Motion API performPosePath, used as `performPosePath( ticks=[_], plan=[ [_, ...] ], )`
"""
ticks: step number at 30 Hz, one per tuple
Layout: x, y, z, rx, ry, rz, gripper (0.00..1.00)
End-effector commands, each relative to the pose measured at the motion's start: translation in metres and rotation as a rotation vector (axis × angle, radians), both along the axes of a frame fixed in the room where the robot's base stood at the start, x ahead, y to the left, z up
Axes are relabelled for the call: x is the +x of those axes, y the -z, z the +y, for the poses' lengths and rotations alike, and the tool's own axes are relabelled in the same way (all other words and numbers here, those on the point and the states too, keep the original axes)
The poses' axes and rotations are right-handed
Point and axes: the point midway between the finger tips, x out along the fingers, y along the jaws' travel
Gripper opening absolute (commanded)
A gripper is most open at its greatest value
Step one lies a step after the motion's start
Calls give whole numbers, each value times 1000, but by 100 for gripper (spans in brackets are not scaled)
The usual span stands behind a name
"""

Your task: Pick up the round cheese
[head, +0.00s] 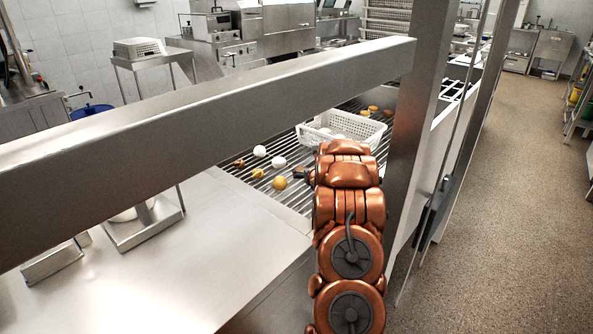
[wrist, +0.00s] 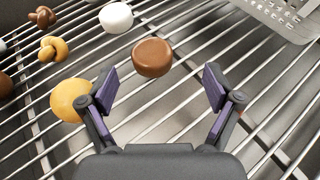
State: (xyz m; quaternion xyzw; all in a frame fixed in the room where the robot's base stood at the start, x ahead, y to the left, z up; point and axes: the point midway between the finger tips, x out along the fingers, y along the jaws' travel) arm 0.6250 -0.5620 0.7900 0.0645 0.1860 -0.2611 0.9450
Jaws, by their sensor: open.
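My gripper (wrist: 160,90) is open and empty, with its two purple-padded fingers apart above the metal bars. A brown, squat round piece (wrist: 151,57) lies on the bars just beyond the fingertips, in line with the gap between them. A yellow round piece (wrist: 70,99) lies just left of the left finger, partly covered by it; it also shows in the head view (head: 280,183). A white round piece (wrist: 116,17) lies farther off. I cannot tell for certain which of these is the round cheese. In the head view my arm hides much of the gripper.
Knotted pieces, one golden (wrist: 52,48) and one brown (wrist: 43,17), lie at the left on the bars. A white perforated basket (head: 340,128) stands beyond my gripper. A thick metal beam (head: 200,112) and a post (head: 408,125) frame the rack.

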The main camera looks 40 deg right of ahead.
Motion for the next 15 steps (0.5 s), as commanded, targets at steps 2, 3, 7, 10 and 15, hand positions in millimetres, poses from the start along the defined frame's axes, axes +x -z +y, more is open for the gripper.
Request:
performPosePath(
  ticks=[2, 3, 7, 10, 15],
  plan=[
    [3, 3, 2, -17, -15, 8, 90],
    [6, 4, 3, -23, -22, 10, 90],
    [17, 5, 8, -25, -35, 10, 90],
    [25, 8, 8, -23, -39, 9, 90],
    [34, 14, 5, -22, -40, 11, 90]
  ],
)
